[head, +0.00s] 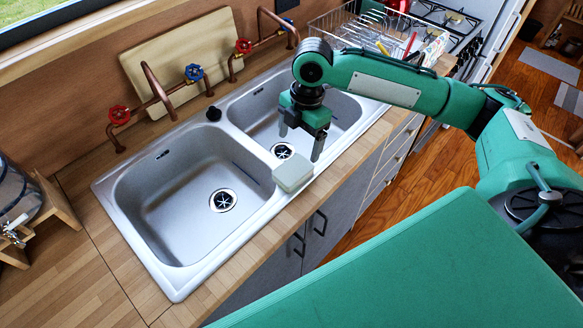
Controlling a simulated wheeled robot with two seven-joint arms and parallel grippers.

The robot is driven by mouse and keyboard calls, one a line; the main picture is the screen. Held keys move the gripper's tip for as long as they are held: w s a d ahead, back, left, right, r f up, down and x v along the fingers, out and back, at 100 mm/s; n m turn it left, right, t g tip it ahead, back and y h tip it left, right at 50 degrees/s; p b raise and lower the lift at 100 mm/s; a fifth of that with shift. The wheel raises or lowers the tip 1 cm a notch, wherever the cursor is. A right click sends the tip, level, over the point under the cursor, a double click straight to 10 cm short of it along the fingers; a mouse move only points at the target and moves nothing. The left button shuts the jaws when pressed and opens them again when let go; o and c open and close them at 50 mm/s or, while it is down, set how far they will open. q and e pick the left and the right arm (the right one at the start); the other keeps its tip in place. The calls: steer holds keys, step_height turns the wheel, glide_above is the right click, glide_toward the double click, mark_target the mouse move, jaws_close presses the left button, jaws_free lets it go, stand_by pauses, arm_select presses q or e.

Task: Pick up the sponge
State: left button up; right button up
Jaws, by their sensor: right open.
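A pale grey-green block, which looks like the sponge (292,174), lies at the front end of the divider between the two basins of the steel sink (125,212). My right gripper (300,144) points downward over the right basin, just above and behind the sponge in the picture. Its two fingers are apart with nothing between them. It looks apart from the sponge, though the exact height gap is hard to tell. My left gripper is out of view.
Copper pipes with red and blue valve handles (194,72) stand behind the sink, with a wooden board (150,52) leaning there. A wire dish rack (335,27) is at the back right. A glass jar on a wooden stand (62,207) is at left. The front-left counter (75,285) is clear.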

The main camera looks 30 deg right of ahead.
mark_target(294, 169)
steer(key=f, duration=0.3)
steer(key=shift+a+f, duration=0.25)
steer(key=shift+f, duration=0.3)
steer(key=shift+s+a+f+p, duration=0.2)
steer(key=shift+f+p, duration=0.15)
steer(key=shift+f, duration=0.1)
steer(key=shift+s+a+f+p, duration=0.2)
steer(key=shift+f+p, duration=0.1)
steer(key=shift+f, duration=0.15)
step_height(294, 169, down, 2)
steer(key=shift+a+f, duration=0.15)
steer(key=shift+f, duration=0.35)
steer(key=shift+c, duration=0.3)
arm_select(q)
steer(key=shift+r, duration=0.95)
arm_select(e)
steer(key=c, duration=1)
